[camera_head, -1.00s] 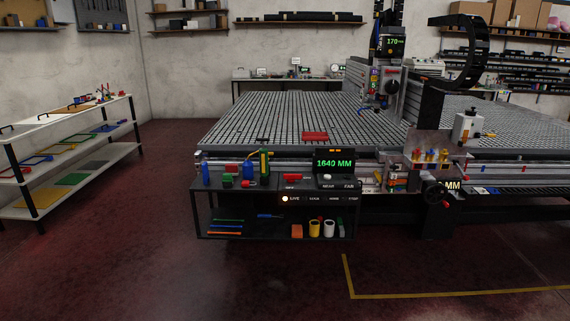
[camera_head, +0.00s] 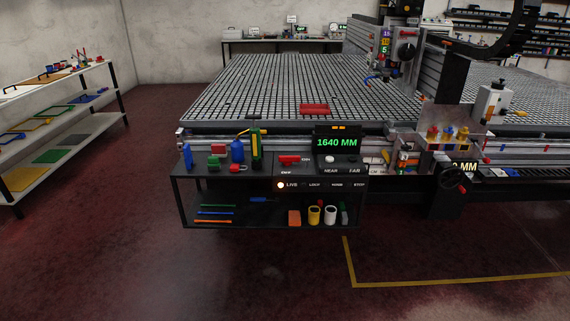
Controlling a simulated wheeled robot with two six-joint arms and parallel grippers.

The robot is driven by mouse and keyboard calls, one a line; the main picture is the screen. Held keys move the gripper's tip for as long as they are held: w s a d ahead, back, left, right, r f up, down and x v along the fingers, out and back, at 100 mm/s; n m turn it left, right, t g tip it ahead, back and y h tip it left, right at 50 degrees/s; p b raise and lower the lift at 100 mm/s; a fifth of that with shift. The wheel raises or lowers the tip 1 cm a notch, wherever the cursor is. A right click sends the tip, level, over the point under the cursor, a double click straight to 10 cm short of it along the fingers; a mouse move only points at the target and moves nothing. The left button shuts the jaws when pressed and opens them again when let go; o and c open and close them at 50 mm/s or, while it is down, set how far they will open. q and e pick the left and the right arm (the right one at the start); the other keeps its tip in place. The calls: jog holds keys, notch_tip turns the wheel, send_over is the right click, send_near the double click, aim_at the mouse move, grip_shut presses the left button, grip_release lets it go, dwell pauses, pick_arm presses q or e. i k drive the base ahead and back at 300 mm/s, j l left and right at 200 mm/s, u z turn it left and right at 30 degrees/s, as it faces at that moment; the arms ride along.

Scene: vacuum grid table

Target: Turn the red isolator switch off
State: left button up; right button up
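The red isolator switch (camera_head: 289,159) appears to be the small red handle on the black control panel at the front of the grid table. It lies roughly sideways, pointing toward a small label that seems to read ON; a label below it is too small to read surely. A round lamp (camera_head: 281,185) beside the word LIVE glows whitish below the switch. Neither of my grippers shows in the head view.
A black display (camera_head: 337,143) reading 1640 MM stands right of the switch. The black cart (camera_head: 177,205) holds cups below. Open red floor (camera_head: 200,275) lies in front; a shelf (camera_head: 118,85) stands left.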

aim_at(287, 160)
jog(key=i+j, duration=0.15)
jog(key=i, duration=0.35)
jog(key=i+j, duration=0.15)
jog(key=i, duration=0.4)
jog(key=i+j, duration=0.15)
jog(key=i, duration=0.35)
jog(key=i+j, duration=0.15)
jog(key=i, duration=0.4)
jog(key=i+j, duration=0.15)
jog(key=i, duration=0.35)
jog(key=z, duration=0.05)
